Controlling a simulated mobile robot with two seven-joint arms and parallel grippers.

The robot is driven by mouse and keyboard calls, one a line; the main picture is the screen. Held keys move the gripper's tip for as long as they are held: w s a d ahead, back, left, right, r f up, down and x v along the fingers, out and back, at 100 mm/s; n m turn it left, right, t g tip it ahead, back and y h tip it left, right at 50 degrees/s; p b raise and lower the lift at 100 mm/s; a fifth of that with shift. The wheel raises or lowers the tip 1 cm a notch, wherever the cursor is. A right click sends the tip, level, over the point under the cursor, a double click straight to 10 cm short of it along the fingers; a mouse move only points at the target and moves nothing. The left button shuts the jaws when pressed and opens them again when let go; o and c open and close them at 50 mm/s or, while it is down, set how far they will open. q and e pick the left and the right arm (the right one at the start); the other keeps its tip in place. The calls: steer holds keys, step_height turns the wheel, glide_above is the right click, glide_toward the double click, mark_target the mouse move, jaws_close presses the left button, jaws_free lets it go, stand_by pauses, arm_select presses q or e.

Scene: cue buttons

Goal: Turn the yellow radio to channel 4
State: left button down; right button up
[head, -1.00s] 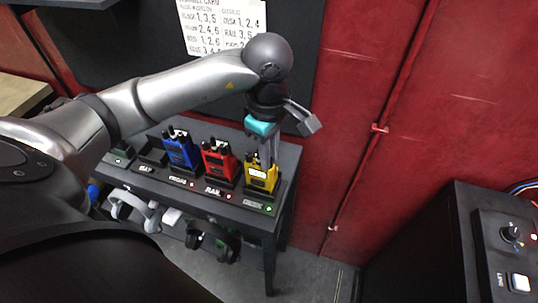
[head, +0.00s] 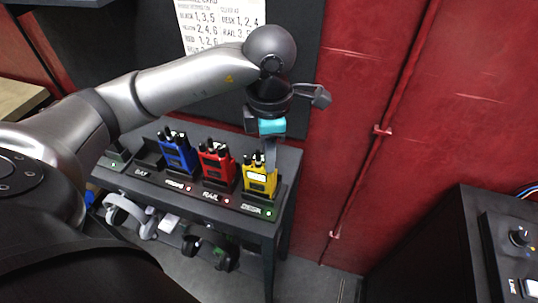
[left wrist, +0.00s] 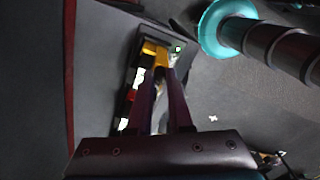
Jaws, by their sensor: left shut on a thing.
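The yellow radio (head: 260,178) stands upright in the dock at the right end of the black table, above the label DESK with a green light. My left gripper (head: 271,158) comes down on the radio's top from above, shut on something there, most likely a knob. In the left wrist view the fingers (left wrist: 161,85) reach to the yellow radio (left wrist: 155,48). The radio's display is too small to read. My right gripper does not show.
A red radio (head: 216,165) and a blue radio (head: 178,152) stand in docks left of the yellow one. A printed card (head: 225,25) is on the wall. A dark console (head: 450,240) stands at right.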

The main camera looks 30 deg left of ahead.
arm_select(q)
steer(key=shift+n, duration=0.3)
stand_by(0.5)
steer(key=c, duration=0.8)
jaws_free()
step_height(320, 180, up, 15)
steer(key=p, duration=0.3)
steer(key=shift+s+r, duration=0.15)
steer(key=shift+d, duration=0.1)
